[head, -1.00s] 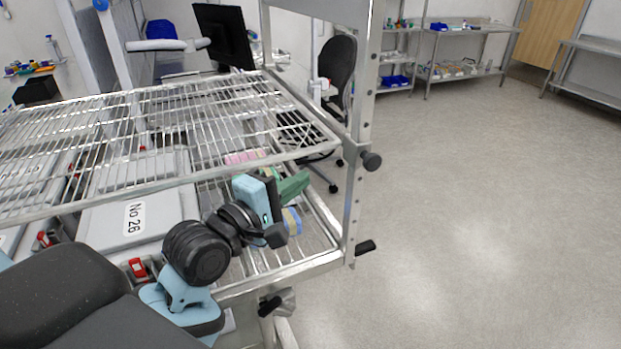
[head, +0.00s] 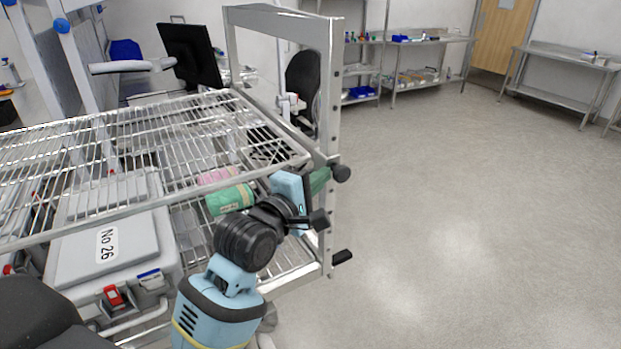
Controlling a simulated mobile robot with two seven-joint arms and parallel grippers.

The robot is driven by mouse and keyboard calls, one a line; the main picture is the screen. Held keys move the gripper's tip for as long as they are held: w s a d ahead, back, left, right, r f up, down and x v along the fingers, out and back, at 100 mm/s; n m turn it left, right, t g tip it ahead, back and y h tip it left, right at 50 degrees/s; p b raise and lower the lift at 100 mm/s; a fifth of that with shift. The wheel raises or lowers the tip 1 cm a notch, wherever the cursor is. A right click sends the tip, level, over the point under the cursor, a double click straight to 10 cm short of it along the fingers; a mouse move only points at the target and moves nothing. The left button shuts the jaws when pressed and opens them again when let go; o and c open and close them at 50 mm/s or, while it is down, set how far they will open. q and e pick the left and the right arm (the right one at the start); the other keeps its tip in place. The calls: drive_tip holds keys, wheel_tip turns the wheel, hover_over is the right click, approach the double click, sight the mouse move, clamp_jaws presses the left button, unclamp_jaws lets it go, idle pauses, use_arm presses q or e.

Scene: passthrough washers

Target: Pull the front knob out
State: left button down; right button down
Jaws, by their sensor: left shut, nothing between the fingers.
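The black front knob (head: 341,173) sticks out from the right side of the rack's front metal post. My left arm comes up from the bottom, with a black wrist and a light blue gripper body. The green fingers of my left gripper (head: 324,179) are shut and empty, pointing toward the post just left of the knob. In this view their tips overlap the post, and I cannot tell whether they touch it or the knob. The gripper body hides part of the shelf behind it. My right gripper is not in view.
A wire rack shelf (head: 130,135) spans the left, above a grey case (head: 110,245) marked No 26. Green (head: 230,198) and pink (head: 218,175) packs lie on the lower shelf. A second black knob (head: 342,257) is lower on the post. Open floor lies to the right.

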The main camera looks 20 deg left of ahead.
use_arm(q)
drive_tip(key=shift+s+d, duration=0.9)
drive_tip(key=shift+d, duration=0.25)
drive_tip(key=shift+a, duration=0.1)
